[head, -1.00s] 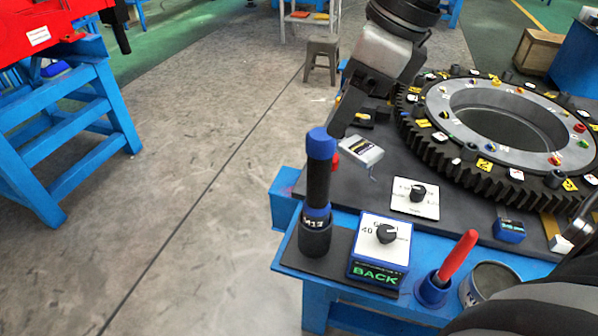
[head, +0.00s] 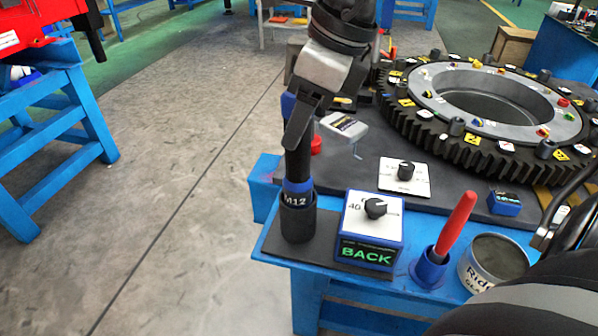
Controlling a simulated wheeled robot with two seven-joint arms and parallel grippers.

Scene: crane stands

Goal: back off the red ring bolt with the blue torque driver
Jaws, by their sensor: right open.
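The torque driver (head: 298,160) stands upright in a black holder at the bench's left corner. It has a black shaft, a blue top and a blue collar marked M12. My right gripper (head: 300,118) reaches down from above at the driver's upper part, with its open jaws by the shaft; a finger hides part of the blue top. I cannot tell whether it touches. A large toothed ring (head: 440,148) lies on the bench at right with several small coloured pieces. A red piece (head: 563,102) sits on its right side; it is too small to identify surely. My left gripper is not in view.
A blue box (head: 370,235) with a dial and a green BACK display stands right of the driver. Beyond it are a red-handled tool (head: 456,224) in a blue holder and a tin (head: 493,265). A white dial plate (head: 404,177) lies behind. Open floor lies left.

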